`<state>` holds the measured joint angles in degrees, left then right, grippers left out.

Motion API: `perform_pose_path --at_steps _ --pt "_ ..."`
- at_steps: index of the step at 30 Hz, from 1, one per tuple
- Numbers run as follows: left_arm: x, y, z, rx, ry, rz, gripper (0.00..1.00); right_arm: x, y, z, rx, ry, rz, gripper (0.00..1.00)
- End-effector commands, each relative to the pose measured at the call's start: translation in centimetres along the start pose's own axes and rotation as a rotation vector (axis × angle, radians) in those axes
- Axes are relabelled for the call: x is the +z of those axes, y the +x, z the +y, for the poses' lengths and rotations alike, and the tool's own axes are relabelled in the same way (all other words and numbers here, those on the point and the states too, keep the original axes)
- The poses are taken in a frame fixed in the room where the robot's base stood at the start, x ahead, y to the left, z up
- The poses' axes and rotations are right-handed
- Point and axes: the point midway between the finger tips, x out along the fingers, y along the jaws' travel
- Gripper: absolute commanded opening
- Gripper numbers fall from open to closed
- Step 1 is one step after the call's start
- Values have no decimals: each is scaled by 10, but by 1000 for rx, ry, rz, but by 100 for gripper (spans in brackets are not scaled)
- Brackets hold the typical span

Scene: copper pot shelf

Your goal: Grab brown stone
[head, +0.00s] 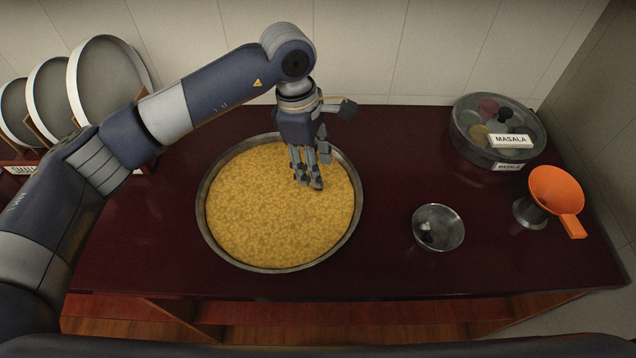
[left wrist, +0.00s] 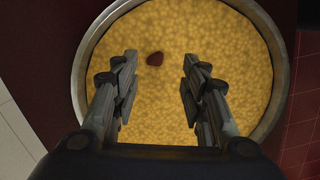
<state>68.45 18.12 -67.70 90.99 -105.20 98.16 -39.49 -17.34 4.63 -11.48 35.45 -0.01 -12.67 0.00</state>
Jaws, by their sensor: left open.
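A small reddish-brown stone (left wrist: 155,59) lies among yellow grains in the left wrist view. It sits between the lines of my two fingers, a little beyond their tips. The grains fill a wide round metal pan (head: 204,222), whose rim also shows in the left wrist view (left wrist: 84,48). My left gripper (head: 309,184) is open and empty above the right part of the pan; its spread fingers show in the left wrist view (left wrist: 158,68). In the head view the stone cannot be seen. My right gripper is in neither view.
A small metal bowl (head: 447,228) with dark bits stands right of the pan. Farther right are an orange funnel (head: 556,190) on a metal cup and a round masala box (head: 470,147). Round sieves (head: 105,80) stand at the left. The dark red table (head: 400,150) is otherwise clear.

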Motion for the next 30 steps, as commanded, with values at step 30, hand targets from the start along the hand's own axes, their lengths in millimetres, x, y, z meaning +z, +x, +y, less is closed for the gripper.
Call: perform_pose_path --at_steps 30 --pt "-3 58 4 2 1 0 5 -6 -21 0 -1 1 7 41"
